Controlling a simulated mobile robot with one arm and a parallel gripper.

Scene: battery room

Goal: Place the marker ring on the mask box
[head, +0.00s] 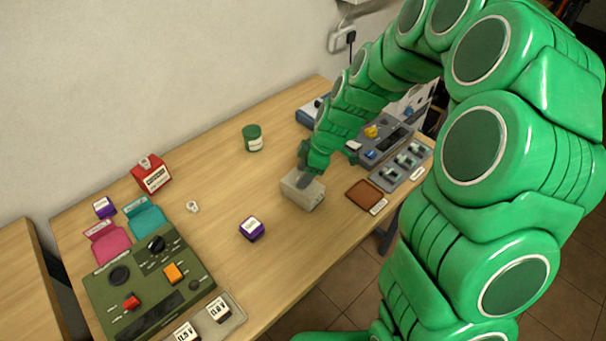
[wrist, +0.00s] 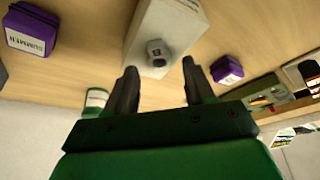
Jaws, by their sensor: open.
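The mask box appears to be the pale grey-white box (head: 304,194) near the middle of the table, under my gripper (head: 303,180). In the wrist view the box (wrist: 185,22) is at the top centre. A small grey ring-like piece with a dark mark, apparently the marker ring (wrist: 156,51), appears to rest on the box near its edge. My gripper in the wrist view (wrist: 158,78) is open, its fingers spread to either side of the ring and apart from it. In the head view the gripper hides the ring.
A small pale piece (head: 192,206) lies on the table to the left. A purple box (head: 251,228), green jar (head: 252,138) and red box (head: 152,173) stand around. A green control panel (head: 150,285) is front left, grey panels (head: 400,165) right. Bare wood surrounds the pale box's left side.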

